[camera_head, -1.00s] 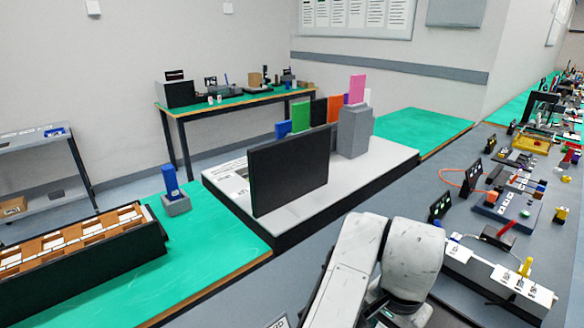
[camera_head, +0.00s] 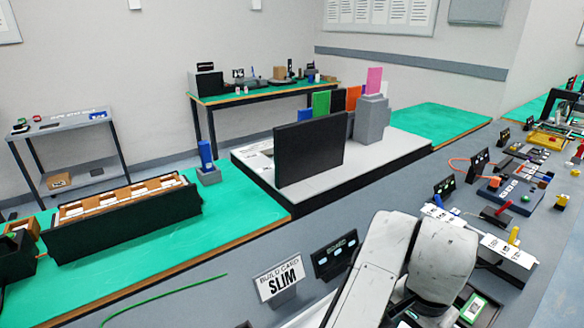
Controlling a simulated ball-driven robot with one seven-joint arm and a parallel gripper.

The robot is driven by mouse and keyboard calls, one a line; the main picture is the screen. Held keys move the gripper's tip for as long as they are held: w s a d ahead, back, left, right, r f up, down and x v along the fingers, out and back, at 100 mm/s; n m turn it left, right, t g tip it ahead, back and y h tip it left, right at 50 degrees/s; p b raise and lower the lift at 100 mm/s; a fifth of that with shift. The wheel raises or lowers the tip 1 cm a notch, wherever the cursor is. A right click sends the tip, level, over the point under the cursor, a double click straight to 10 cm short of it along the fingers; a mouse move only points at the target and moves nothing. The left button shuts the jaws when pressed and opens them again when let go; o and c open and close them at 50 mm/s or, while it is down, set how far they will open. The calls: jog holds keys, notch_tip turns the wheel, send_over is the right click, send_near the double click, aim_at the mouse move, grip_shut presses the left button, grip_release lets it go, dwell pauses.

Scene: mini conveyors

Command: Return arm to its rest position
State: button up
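My arm (camera_head: 385,262) shows at the bottom right of the head view as white, scuffed links folded close to my body. It rises from the bottom edge in front of the grey bench. My gripper is not visible; the arm links or the frame edge hide it, so I cannot see whether it holds anything.
A sign reading "BUILD CARD SLIM" (camera_head: 280,279) and a dark panel (camera_head: 335,256) stand left of my arm. A white platform (camera_head: 400,148) carries a black panel (camera_head: 309,150) and coloured plates. Small devices crowd the bench to the right (camera_head: 505,250).

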jog(key=s+d+f+n+t+h, duration=0.1)
jog(key=s+d+f+n+h, duration=0.15)
jog(key=d, duration=0.55)
jog(key=s+d+f+n+t+h, duration=0.1)
jog(key=s+d+f+n+h, duration=0.2)
jog(key=d, duration=0.6)
jog(key=s+a+f+n+y, duration=0.1)
jog(key=s+a+f, duration=0.2)
jog(key=s, duration=0.3)
jog(key=s+a+f+n+y, duration=0.2)
jog(key=s+a+f, duration=0.2)
jog(key=s+f, duration=0.1)
jog(key=s+a+f+n+g+y, duration=0.1)
jog(key=s+a+f+n+y, duration=0.1)
jog(key=s, duration=0.5)
notch_tip(320, 180, down, 2)
jog(key=shift+s+a+f, duration=0.1)
jog(key=shift+s+a, duration=0.2)
jog(key=shift+a, duration=0.35)
jog(key=shift+y, duration=0.25)
jog(key=shift+c, duration=0.3)
